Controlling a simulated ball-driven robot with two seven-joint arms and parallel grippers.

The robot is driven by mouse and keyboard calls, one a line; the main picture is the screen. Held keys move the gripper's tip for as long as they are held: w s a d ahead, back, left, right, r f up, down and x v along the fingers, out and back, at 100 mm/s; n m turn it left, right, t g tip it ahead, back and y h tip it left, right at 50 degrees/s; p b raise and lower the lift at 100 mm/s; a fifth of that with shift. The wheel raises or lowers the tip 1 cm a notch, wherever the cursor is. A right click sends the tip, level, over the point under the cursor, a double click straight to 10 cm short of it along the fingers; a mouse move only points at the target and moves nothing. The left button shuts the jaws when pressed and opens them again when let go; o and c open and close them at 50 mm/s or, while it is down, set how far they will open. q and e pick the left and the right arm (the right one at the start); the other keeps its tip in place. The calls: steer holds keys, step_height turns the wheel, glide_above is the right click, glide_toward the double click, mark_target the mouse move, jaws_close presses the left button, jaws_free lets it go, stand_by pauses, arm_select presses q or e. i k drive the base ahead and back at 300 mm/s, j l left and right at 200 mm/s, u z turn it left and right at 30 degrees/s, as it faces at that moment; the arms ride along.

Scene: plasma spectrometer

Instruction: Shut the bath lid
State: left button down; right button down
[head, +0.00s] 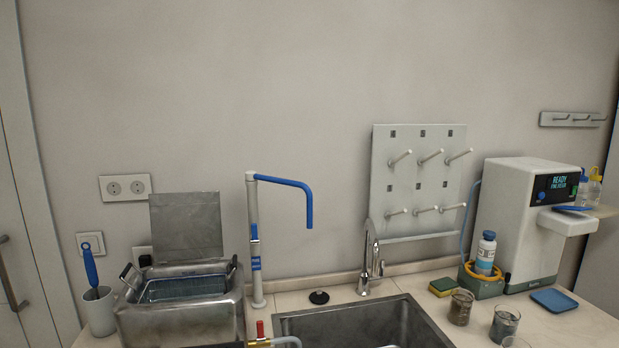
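The bath (180,318) is a steel box on the counter at the lower left. Its lid (186,227) stands upright at the back edge, so the bath is open. A basket with dark handles (185,288) sits in the opening. Neither of my grippers shows in the head view.
A mug with a blue brush (99,311) stands left of the bath. A white and blue tap (255,240) rises just right of it, with a red-handled valve (260,332) in front. The sink (360,325), beakers (461,307) and a white machine (525,225) are farther right.

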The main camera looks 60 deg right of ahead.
mark_target(184, 226)
steer(key=z, duration=1.8)
